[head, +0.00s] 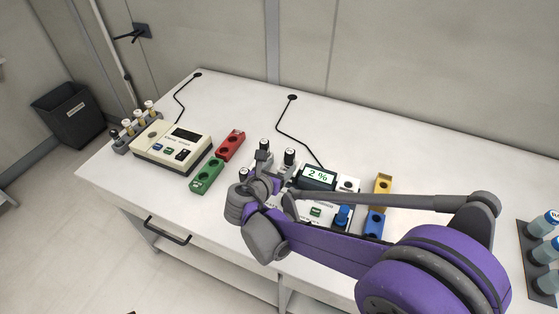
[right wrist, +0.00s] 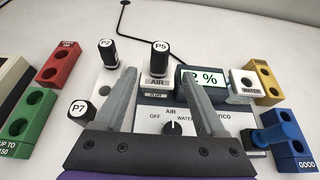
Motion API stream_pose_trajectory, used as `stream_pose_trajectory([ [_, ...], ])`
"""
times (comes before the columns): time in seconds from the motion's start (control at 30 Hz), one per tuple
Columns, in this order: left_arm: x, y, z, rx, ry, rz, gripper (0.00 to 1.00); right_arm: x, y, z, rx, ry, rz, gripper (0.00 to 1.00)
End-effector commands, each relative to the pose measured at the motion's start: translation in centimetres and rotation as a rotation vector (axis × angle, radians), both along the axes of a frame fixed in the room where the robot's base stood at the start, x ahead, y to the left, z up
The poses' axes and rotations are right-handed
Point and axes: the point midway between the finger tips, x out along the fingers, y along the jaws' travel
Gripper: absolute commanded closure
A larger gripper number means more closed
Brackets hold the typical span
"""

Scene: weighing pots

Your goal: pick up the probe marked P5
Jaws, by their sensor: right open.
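The probe marked P5 (right wrist: 160,58) has a black body and a white top. It stands upright in the holder labelled AIR (right wrist: 157,86), and in the head view it seems to be the dark probe (head: 289,156) just beyond my gripper. My right gripper (right wrist: 159,82) is open, its two grey fingers reaching toward P5, one to each side in the wrist picture. I cannot tell whether they touch it. It also shows in the head view (head: 275,174). Probes P2 (right wrist: 108,54) and P7 (right wrist: 80,112) stand to the left. My left gripper is not in view.
The meter (right wrist: 205,80) reads 2 %, with an AIR/WATER/OFF dial (right wrist: 172,127). Red (right wrist: 60,65), green (right wrist: 28,115), yellow (right wrist: 265,82) and blue (right wrist: 290,140) blocks flank it. Another meter (head: 172,143) stands left. A rack (head: 536,262) of blue-topped items is far right.

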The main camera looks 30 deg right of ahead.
Motion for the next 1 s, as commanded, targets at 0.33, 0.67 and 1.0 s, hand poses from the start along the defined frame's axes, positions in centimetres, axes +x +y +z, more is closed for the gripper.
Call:
stream_pose_trajectory([
  [0.33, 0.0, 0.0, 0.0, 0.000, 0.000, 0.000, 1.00, 2.4, -3.0, -1.8, 0.004, -0.001, -0.004, 0.28],
  [0.67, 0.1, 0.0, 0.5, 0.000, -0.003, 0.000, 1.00, 5.1, -5.8, -3.8, 0.004, -0.003, -0.006, 0.28],
  [1.0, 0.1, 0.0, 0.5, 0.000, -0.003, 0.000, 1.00, 5.5, -6.2, -4.1, 0.004, -0.002, -0.002, 0.31],
])
